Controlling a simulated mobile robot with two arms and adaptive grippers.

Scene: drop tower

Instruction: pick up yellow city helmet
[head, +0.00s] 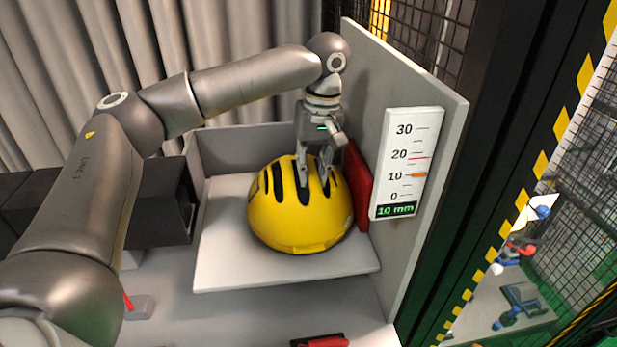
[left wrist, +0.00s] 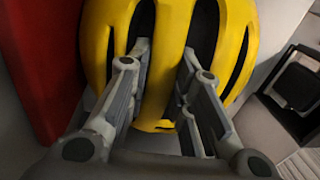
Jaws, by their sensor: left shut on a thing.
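The yellow city helmet (head: 290,222) sits on a light grey platform (head: 240,272) in the head view, its dark vents facing up. It also fills the upper middle of the left wrist view (left wrist: 169,60). My left gripper (head: 314,190) comes down from above and is shut on the helmet, its fingers at the vents on the crown. In the left wrist view my left gripper's fingers (left wrist: 160,85) lie on both sides of a yellow rib between two vents. The helmet's underside is hidden. My right gripper is not in view.
A red pad (head: 357,185) stands upright close to the helmet's right, against a grey panel (head: 446,130) with a scale (head: 406,165) whose display reads 10 mm. A low grey wall (head: 240,150) stands behind. A black box (head: 160,205) is at the left. A red-handled item (head: 320,341) lies in front.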

